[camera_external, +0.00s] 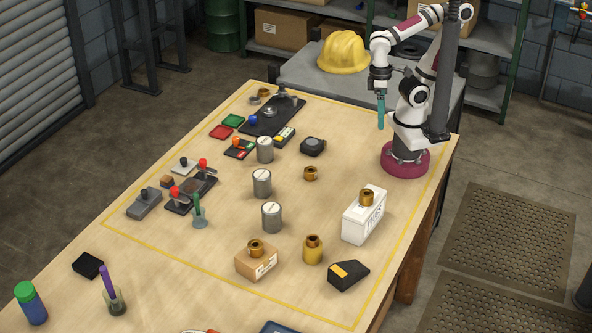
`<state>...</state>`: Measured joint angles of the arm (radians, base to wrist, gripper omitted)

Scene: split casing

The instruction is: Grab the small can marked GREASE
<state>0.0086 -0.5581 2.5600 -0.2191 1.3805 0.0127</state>
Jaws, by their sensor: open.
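Three similar grey metal cans stand upright in a loose row on the wooden table: a far can (265,149), a middle can (262,183) and a near can (271,216). No marking can be read on any of them at this size, so I cannot tell which is marked GREASE. My gripper (381,122) hangs with teal fingers pointing down near the table's far right edge, above and to the right of the cans. It is open, apart from all three cans, with nothing visible between its fingers.
A brass fitting (311,173) and a dark round device (313,146) lie right of the cans. A white box (363,219) and a cardboard box (257,262) each carry a brass piece. Control boxes (191,193) stand to the left. Bare wood shows between the cans.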

